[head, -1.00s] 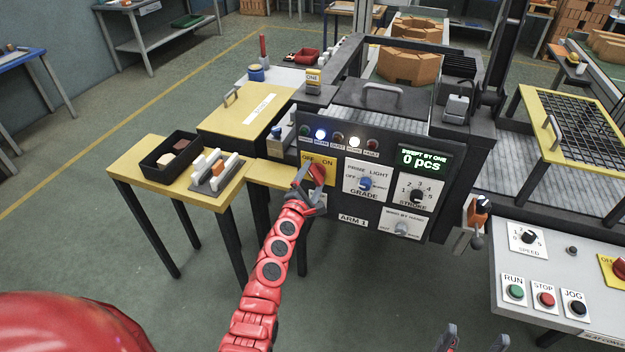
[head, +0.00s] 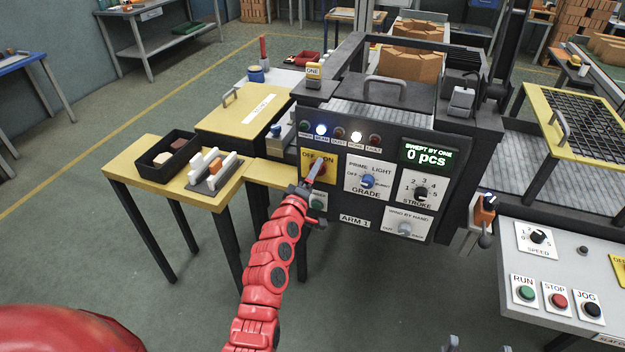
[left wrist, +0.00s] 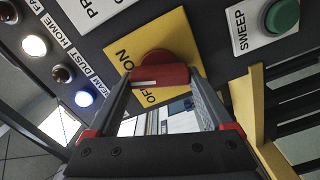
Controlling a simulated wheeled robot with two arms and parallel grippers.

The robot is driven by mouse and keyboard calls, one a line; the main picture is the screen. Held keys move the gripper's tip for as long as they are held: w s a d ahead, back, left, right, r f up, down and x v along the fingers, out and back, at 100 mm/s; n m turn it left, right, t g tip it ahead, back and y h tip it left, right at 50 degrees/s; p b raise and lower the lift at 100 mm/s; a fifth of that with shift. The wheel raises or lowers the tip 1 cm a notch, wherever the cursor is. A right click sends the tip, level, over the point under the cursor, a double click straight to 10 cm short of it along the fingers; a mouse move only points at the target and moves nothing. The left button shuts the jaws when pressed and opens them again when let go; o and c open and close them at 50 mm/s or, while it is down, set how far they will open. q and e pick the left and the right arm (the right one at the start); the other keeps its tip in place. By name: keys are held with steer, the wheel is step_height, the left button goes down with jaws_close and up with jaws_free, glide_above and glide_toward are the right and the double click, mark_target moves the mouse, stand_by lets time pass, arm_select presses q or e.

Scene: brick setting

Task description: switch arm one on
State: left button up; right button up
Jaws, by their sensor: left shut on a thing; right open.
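The arm-one switch is a red rotary handle (left wrist: 160,72) on a yellow OFF/ON plate (left wrist: 184,43) in the left wrist view. In the head view the plate (head: 331,160) sits at the left of the dark ARM 1 panel (head: 385,155). My left gripper (head: 314,180) is shut on the red handle; its two fingers (left wrist: 163,92) flank it in the wrist view. The handle's white mark lies between the words OFF and ON; the exact setting is hard to tell. My right gripper (head: 477,347) is open and empty at the bottom edge, mostly cut off.
A green SWEEP button (left wrist: 282,16) is beside the plate. The GRADE knob (head: 367,181) and STROKE knob (head: 420,192) are to its right. BEAM and HOME lamps are lit; the display (head: 425,154) reads 0 pcs. A yellow side table (head: 135,170) stands left.

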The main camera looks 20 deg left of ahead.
arm_select(q)
steer(key=m+b, duration=0.3)
steer(key=m, duration=0.1)
steer(key=shift+d+f+m, duration=0.1)
steer(key=shift+m, duration=0.2)
stand_by(0.3)
steer(key=o, duration=1.1)
steer(key=shift+o, duration=0.2)
steer(key=s+b, duration=0.2)
steer(key=s, duration=1.5)
steer(key=shift+s+a, duration=0.2)
steer(key=shift+a, duration=0.1)
